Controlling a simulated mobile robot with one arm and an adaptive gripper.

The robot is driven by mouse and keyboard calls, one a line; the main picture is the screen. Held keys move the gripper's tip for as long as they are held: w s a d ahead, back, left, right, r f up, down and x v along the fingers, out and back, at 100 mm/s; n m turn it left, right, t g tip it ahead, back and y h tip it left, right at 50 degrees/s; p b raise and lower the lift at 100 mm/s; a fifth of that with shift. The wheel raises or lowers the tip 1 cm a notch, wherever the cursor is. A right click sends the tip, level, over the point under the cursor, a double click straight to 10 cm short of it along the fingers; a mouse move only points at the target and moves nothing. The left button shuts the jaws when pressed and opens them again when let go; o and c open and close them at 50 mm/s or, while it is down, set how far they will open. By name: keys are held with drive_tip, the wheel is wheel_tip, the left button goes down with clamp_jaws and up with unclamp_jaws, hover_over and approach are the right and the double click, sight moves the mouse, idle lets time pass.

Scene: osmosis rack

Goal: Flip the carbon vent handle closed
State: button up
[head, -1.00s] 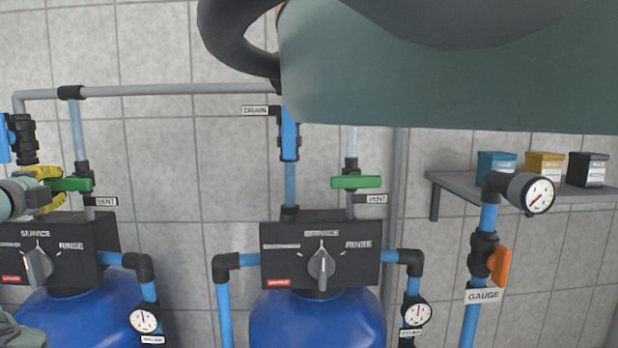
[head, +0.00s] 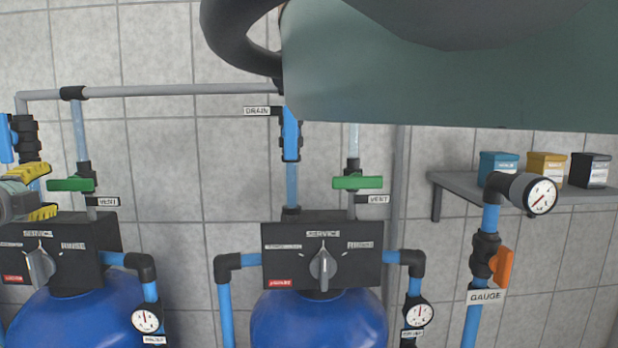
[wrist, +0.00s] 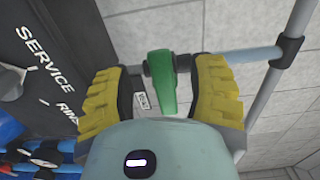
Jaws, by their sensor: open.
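A green vent handle (head: 71,185) sits on the vertical pipe above the left tank's control head, beside a VENT label (head: 107,202). It lies level, crosswise to its pipe. I cannot read which unit is the carbon one. My gripper (head: 46,190), with yellow ribbed fingers, is just left of this handle in the head view and is open. In the wrist view the green handle (wrist: 163,85) lies between the spread fingers of my gripper (wrist: 160,88), with a gap visible on each side. Its near end comes close to my palm.
A second green vent handle (head: 357,183) is level above the middle tank (head: 318,325). Black control heads (head: 322,257) with grey knobs sit below the vents. An orange gauge handle (head: 503,267) and a shelf (head: 470,186) with boxes are at the right.

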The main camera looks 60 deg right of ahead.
drive_tip(key=v, duration=0.9)
drive_tip(key=shift+s+d, duration=0.1)
drive_tip(key=shift+s, duration=0.05)
